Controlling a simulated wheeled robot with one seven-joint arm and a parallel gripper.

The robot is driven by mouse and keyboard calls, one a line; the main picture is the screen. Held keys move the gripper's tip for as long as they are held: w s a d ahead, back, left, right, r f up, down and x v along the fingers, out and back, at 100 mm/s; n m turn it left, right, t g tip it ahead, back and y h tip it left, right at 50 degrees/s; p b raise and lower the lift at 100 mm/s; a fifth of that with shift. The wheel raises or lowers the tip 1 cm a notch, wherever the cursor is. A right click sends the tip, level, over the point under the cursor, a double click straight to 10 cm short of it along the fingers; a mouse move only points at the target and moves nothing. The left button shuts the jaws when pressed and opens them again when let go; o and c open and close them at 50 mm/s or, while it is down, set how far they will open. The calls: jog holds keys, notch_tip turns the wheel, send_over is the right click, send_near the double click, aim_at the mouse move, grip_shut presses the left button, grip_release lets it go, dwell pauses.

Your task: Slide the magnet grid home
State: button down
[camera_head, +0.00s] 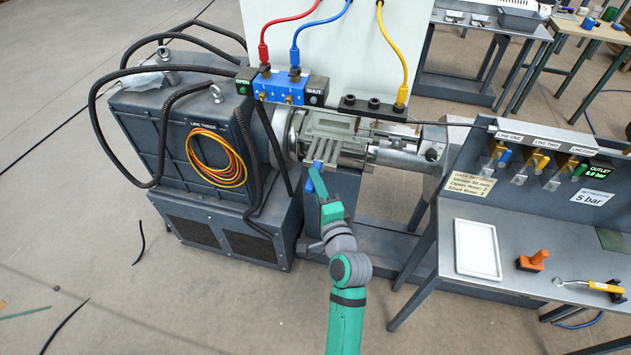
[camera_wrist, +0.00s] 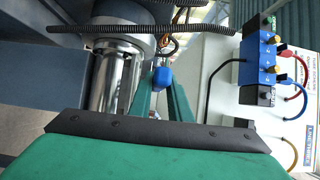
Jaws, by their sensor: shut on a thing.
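My gripper (camera_head: 317,190) is at the near side of the extruder's metal throat section (camera_head: 345,155). Its two green fingers are shut on a small blue knob (camera_head: 317,178), just in front of a pale grey slotted piece (camera_head: 330,135) that looks like the magnet grid or its housing. In the wrist view the blue knob (camera_wrist: 162,77) sits between the fingertips (camera_wrist: 160,88). A bright metal cylinder (camera_wrist: 112,80) is to the left of the fingers there.
A dark cabinet (camera_head: 180,130) with black cables is at left.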

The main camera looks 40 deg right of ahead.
aim_at(322, 165)
jog(key=shift+w+d, duration=1.05)
jog(key=shift+d, duration=0.15)
jog(key=shift+w+d, duration=1)
jog(key=shift+d, duration=0.3)
jog(key=shift+w+d, duration=1.8)
jog(key=shift+d, duration=0.25)
jog(key=shift+w+d, duration=1.75)
jog(key=shift+d, duration=0.3)
jog(key=c, duration=1.6)
grip_release()
jog(key=shift+o, duration=0.2)
jog(key=shift+f, duration=0.1)
